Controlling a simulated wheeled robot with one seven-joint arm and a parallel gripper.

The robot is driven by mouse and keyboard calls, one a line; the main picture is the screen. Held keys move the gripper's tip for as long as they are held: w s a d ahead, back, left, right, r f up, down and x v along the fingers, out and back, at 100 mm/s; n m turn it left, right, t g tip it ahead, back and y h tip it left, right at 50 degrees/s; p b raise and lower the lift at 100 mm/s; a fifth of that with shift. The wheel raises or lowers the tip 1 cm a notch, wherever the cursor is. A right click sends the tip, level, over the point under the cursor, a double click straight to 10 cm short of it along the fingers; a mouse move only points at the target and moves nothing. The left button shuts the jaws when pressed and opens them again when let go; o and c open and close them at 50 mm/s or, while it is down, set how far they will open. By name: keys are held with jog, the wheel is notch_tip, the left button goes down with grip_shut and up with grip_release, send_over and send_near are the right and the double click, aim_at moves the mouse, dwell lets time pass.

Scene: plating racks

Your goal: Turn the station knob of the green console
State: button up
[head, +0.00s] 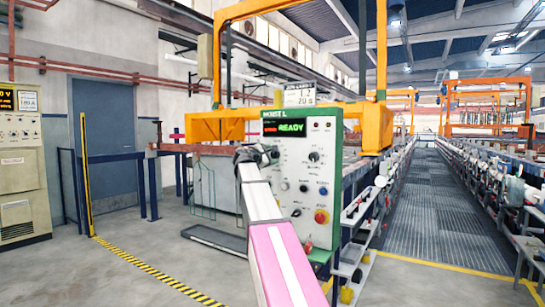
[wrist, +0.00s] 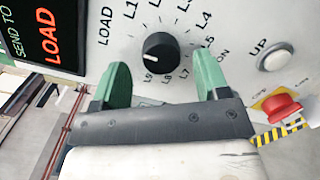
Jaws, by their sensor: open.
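The green console (head: 334,215) has a white face and a lit "READY" display, and stands at centre in the head view. The station knob (wrist: 161,52) is round and black in the wrist view, inside a ring of labels from LOAD through L1 to L8. A white mark on it points to the left. My gripper (wrist: 160,75) is open, with one green finger on each side of the knob and visible gaps at both sides. I cannot tell how deep the fingers reach. In the head view my gripper (head: 258,154) is at the console's upper left and hides this knob.
In the wrist view a white UP button (wrist: 274,58) and a red emergency button (wrist: 282,106) sit to the right. A display (wrist: 42,35) reads "SEND TO LOAD". A grated walkway (head: 435,215) runs behind right. Open floor lies at the left.

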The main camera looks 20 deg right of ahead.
jog(key=shift+x, duration=0.85)
jog(key=c, duration=0.9)
jog(key=shift+m, duration=0.3)
jog(key=m, duration=0.5)
jog(key=shift+y, duration=0.3)
jog(key=m, duration=0.5)
jog(key=shift+s+d+f+y, duration=0.1)
jog(key=shift+y, duration=0.3)
jog(key=shift+m, duration=0.3)
